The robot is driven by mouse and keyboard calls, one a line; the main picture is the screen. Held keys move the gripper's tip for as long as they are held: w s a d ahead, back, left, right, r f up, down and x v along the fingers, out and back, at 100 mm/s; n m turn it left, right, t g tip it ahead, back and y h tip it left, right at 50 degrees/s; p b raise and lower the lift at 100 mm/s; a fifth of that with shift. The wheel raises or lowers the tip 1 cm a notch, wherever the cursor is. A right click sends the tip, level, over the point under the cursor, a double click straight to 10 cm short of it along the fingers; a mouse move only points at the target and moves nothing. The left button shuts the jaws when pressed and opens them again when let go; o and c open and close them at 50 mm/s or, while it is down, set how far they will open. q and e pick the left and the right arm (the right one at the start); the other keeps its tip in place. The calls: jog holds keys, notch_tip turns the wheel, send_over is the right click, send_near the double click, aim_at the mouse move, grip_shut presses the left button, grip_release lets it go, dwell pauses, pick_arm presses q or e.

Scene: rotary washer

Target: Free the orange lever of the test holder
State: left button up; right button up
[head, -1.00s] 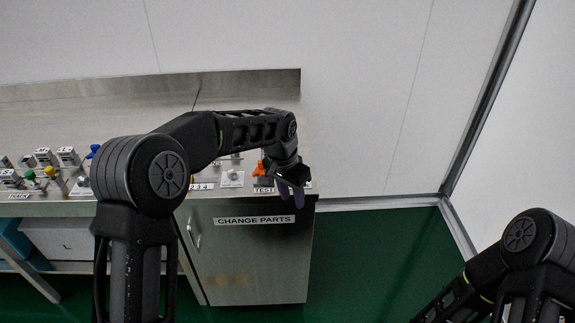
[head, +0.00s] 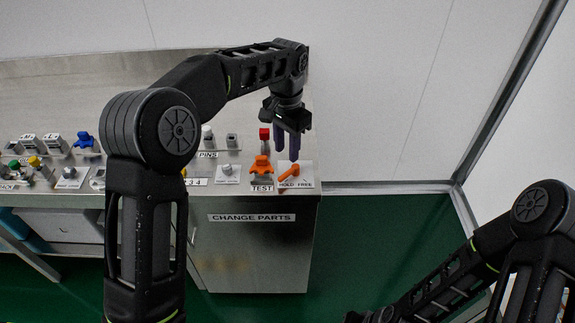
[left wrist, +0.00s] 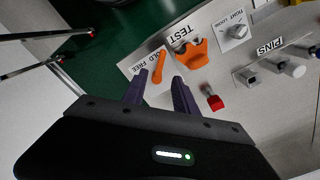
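The orange lever (head: 289,172) sits on a white plate marked HOLD and FREE, at the right end of the bench front. Its narrow end points to the lower left, on the HOLD side. It also shows in the left wrist view (left wrist: 159,65), just beyond the fingertips. The orange test holder (head: 261,168) stands left of it behind the TEST label, and in the left wrist view (left wrist: 190,53). My left gripper (head: 287,155) points down with its purple fingers apart and empty, above and behind the lever, not visibly touching it. My right gripper does not show clearly.
A red-topped peg (head: 265,135) stands behind the test holder, close left of my left fingers. A small grey knob (head: 227,169) and the PINS posts (head: 208,135) are further left. The bench's right edge and the wall are close by.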

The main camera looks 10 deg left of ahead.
aim_at(287, 173)
pick_arm(q)
jog(key=shift+w+f+p, duration=0.1)
jog(key=shift+f+p, duration=0.65)
jog(key=shift+f, duration=3.25)
jog(key=shift+c, duration=0.3)
grip_shut()
